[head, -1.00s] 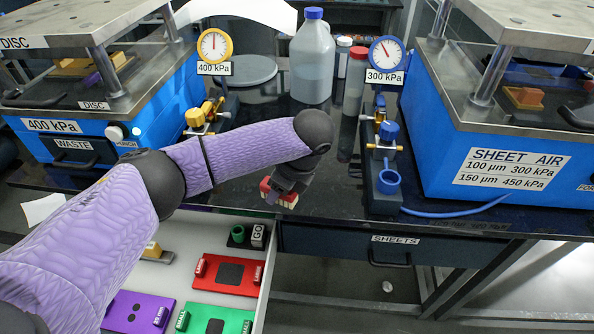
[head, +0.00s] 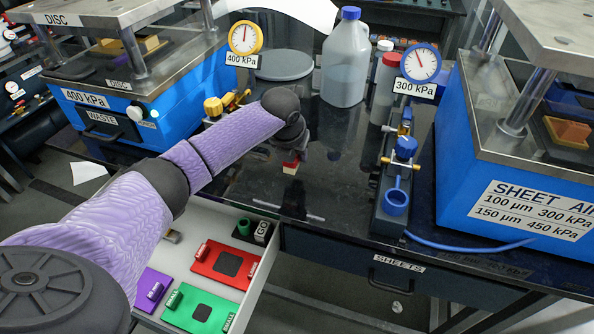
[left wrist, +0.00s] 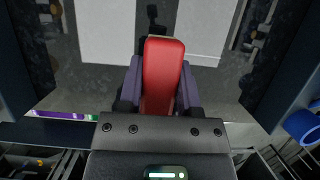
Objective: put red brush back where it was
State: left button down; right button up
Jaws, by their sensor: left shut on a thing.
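The red brush (head: 291,164), with pale bristles, is held in my left gripper (head: 294,155) over the dark glossy bench top, behind the open drawer. My left arm and wrist hide part of it in the head view. In the left wrist view the red brush (left wrist: 163,75) sits between the two purple fingers of my left gripper (left wrist: 163,90), which are shut on its sides. I cannot tell whether the bristles touch the bench. My right gripper is in neither view.
The open white drawer (head: 262,277) holds a red plate (head: 217,268), a green plate (head: 188,311) and a purple plate (head: 152,288). A blue ring holder (head: 396,203) and a large bottle (head: 344,60) stand on the bench. Blue presses flank it. The bench around the brush is fairly clear.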

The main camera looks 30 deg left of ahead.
aim_at(294, 177)
pick_arm(q)
notch_tip(294, 177, down, 4)
jog(key=shift+b, duration=0.55)
jog(key=shift+f, duration=0.25)
jog(key=shift+c, duration=1.4)
grip_release()
jog(key=shift+r, duration=0.1)
jog(key=p+v, duration=0.5)
jog(key=v, duration=0.7)
jog(key=shift+s, duration=0.1)
